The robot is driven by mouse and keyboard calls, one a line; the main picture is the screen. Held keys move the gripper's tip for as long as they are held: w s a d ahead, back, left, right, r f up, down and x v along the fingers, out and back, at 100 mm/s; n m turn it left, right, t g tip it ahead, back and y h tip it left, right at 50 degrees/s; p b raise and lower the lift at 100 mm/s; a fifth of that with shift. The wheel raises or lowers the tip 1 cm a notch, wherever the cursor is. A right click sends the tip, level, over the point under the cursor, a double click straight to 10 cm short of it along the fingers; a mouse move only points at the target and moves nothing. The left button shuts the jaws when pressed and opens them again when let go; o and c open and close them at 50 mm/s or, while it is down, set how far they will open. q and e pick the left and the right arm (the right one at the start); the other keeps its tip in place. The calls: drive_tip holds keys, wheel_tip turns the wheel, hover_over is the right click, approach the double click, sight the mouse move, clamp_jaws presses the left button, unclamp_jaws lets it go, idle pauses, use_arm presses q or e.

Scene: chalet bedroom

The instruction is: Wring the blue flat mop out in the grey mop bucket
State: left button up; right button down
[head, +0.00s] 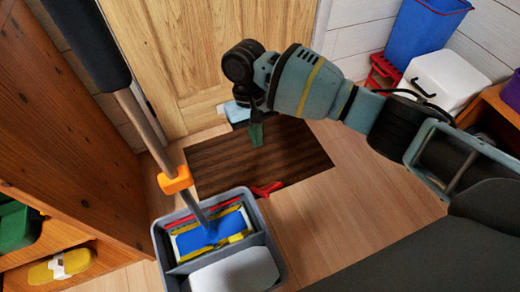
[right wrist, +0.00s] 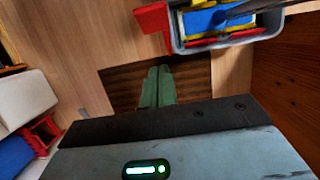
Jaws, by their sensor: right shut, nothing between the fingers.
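The grey mop bucket (head: 272,232) stands on the floor at the lower middle of the head view; it also shows at the top of the right wrist view (right wrist: 270,34). The blue flat mop (head: 200,240) has its head inside the bucket's far compartment, within a yellow frame; in the right wrist view its blue head (right wrist: 203,20) shows there too. Its grey pole leans up to the left, with an orange collar (head: 174,180) and black grip (head: 88,40). My right gripper (head: 256,136) is shut and empty, apart from the bucket, above the dark mat. My left gripper is not in view.
A red lever (head: 266,189) sticks out from the bucket's far side. The dark mat (head: 215,165) lies before the wooden door (head: 180,50). A wooden shelf (head: 70,130) stands left. A blue bin (head: 425,30) and white bin (head: 445,80) stand far right. Floor right of the bucket is clear.

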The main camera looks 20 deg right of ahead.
drive_tip(key=b, duration=0.3)
approach(267, 186)
wheel_tip(267, 186, down, 4)
drive_tip(key=w, duration=0.3)
drive_tip(key=shift+s+d+f+b, duration=0.1)
drive_tip(key=shift+s+f+b, duration=0.25)
drive_tip(key=shift+s, duration=0.35)
drive_tip(key=shift+s+a+f+b, duration=0.1)
drive_tip(key=shift+s+f+b, duration=0.15)
drive_tip(key=shift+s, duration=0.5)
drive_tip(key=shift+s+d+f+b, duration=0.1)
drive_tip(key=shift+s+f+b, duration=0.25)
drive_tip(key=shift+s, duration=0.35)
